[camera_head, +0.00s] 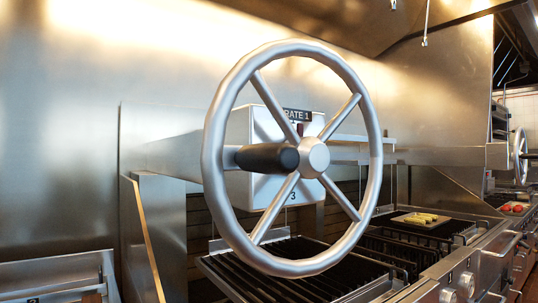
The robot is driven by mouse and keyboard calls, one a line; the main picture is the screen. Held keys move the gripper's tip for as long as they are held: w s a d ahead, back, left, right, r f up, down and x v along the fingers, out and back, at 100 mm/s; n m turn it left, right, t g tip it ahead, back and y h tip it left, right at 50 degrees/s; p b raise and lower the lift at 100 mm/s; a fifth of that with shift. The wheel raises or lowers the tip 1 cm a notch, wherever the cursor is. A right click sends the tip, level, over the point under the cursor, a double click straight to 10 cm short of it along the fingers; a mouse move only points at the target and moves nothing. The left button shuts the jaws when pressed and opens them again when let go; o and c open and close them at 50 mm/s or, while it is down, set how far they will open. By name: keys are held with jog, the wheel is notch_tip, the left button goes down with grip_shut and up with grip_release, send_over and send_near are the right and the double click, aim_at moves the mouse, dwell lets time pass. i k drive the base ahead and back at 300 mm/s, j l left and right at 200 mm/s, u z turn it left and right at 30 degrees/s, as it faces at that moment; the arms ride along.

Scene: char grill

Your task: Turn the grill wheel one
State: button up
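A large silver grill wheel (213,146) stands upright in the middle of the head view. Straight spokes join its rim to a round hub (314,157). A dark cylindrical knob (268,157) shows just left of the hub. Behind the wheel is a pale box (240,130) with a dark label (298,115) reading "RATE 1", its start hidden by a spoke. A small "3" shows lower on the box. My gripper is not in view, so its state and its distance from the wheel cannot be seen.
Black grill grates (300,262) lie below and behind the wheel. A tray with yellow food (421,218) sits on the grill at right. Front knobs (466,285) and a handle (503,243) line the grill's edge. A second wheel (520,155) stands farther right. A metal wall fills the back left.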

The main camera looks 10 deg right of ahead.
aim_at(300, 156)
jog(key=k+j+u, duration=0.2)
jog(key=k+u, duration=0.2)
jog(key=k+j+u, duration=0.25)
jog(key=u, duration=0.2)
jog(key=k+j, duration=0.05)
jog(key=k, duration=0.05)
